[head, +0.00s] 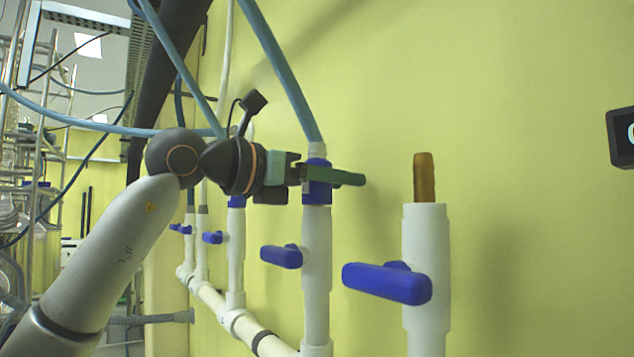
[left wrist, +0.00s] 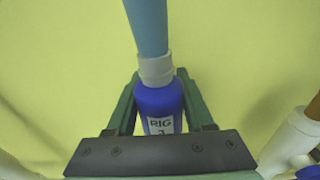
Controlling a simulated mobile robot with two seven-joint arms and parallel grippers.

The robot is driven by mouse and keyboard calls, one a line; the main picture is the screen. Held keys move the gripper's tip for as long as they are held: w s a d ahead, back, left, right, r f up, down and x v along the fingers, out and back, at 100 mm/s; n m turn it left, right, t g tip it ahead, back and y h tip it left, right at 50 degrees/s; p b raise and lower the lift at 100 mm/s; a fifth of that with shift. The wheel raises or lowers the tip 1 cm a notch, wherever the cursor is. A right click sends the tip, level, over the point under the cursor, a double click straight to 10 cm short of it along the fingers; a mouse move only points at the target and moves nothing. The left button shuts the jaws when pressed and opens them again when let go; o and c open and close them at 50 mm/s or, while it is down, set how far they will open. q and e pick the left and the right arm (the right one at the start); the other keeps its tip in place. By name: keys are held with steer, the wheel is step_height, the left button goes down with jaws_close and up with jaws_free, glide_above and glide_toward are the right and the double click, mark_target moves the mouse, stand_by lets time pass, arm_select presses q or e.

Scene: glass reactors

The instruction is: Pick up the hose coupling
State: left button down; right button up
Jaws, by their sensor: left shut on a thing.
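The hose coupling (head: 317,192) is a blue sleeve at the lower end of a light blue hose, on top of a white standpipe. In the left wrist view the coupling (left wrist: 160,98) carries a white label reading "RIG" with a partly hidden figure below. My left gripper (head: 335,177) has its green fingers on both sides of the coupling and is shut on it. The fingers (left wrist: 163,104) also show in the left wrist view. The coupling's lower part is hidden there by the gripper's dark plate. My right gripper is not in view.
Right of the coupling stands a white pipe (head: 426,235) with a bare brown stub (head: 424,178) and a blue valve handle (head: 388,283). Another blue handle (head: 281,257) is below the coupling. More pipes and hoses stand behind, left. A yellow wall (head: 540,260) is close behind.

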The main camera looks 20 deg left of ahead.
arm_select(q)
steer(key=shift+r, duration=0.15)
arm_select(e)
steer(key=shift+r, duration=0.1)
arm_select(q)
step_height(320, 180, up, 4)
steer(key=p, duration=0.3)
steer(key=shift+s+p, duration=0.15)
steer(key=shift+p, duration=0.25)
steer(key=s+a+r+p, duration=0.1)
steer(key=s+r+p, duration=0.2)
steer(key=s+r, duration=0.5)
steer(key=s, duration=0.5)
steer(key=shift+s+a+r, duration=0.3)
steer(key=shift+r, duration=0.1)
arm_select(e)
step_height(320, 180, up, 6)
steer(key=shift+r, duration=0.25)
